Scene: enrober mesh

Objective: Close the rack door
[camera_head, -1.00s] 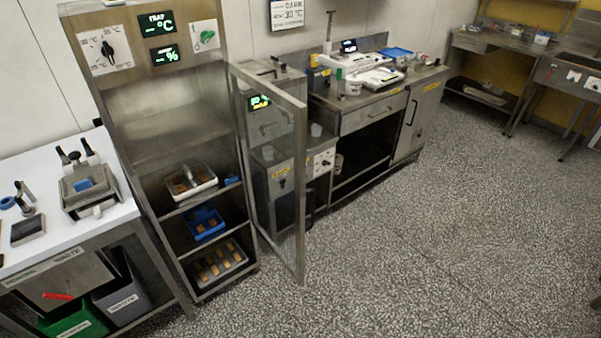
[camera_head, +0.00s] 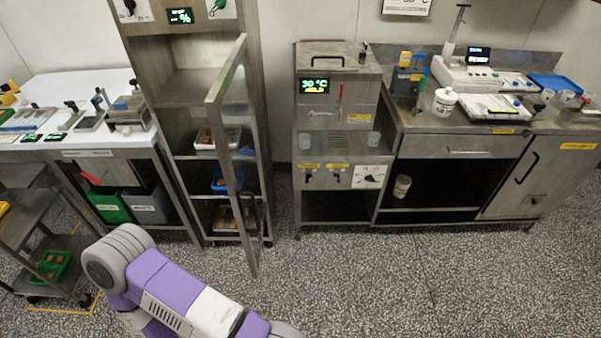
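The rack (camera_head: 261,110) is a tall steel cabinet left of centre, with dials and a green display at its top. Its framed glass door (camera_head: 248,250) stands open, swung out toward me, and I see it at a steep angle. Behind the door, trays of brown pieces sit on the shelves: a white tray (camera_head: 205,142), a blue tray (camera_head: 218,184) and a dark tray (camera_head: 222,222). One of my purple and white arms crosses the bottom left in front of the rack. Neither gripper shows.
A steel machine (camera_head: 338,85) with a green display stands right of the rack. Further right is a steel counter (camera_head: 440,145) with a scale (camera_head: 478,72). A white-topped table (camera_head: 60,90) stands left, with a cart (camera_head: 25,225) before it. Speckled floor is open at centre and right.

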